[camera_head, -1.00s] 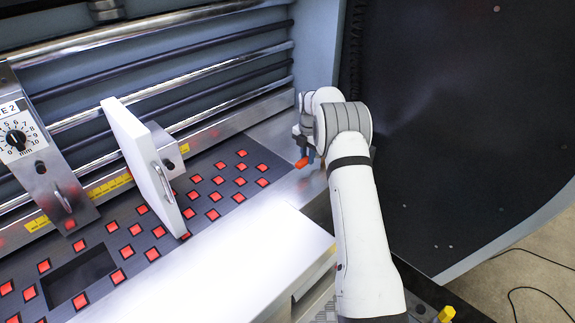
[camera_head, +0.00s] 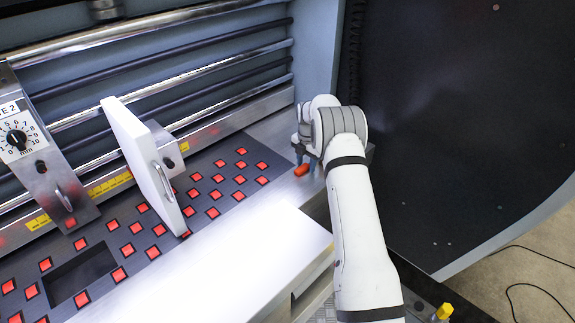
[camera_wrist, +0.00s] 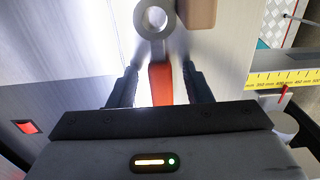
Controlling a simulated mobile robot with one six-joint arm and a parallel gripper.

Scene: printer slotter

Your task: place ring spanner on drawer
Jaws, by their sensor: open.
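The ring spanner shows in the wrist view as a grey ring (camera_wrist: 155,18) with a shank and an orange-red handle (camera_wrist: 161,84). Its orange end also shows in the head view (camera_head: 301,170), at the right end of the machine's metal ledge. My gripper (camera_wrist: 160,76) is open, with its two dark fingers apart on either side of the handle. I cannot tell how far the fingers are above the ledge. In the head view my gripper (camera_head: 304,148) is just above the orange end and partly hidden by my wrist. I cannot clearly identify the drawer; a pale, box-like surface (camera_head: 235,260) lies at the front.
A white upright panel with a handle (camera_head: 140,160) and a metal dial unit (camera_head: 35,150) stand left on the red-squared bed (camera_head: 130,235). Rails cross behind. A dark curved cover (camera_head: 450,130) is to the right. A brown block (camera_wrist: 196,12) lies beside the ring.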

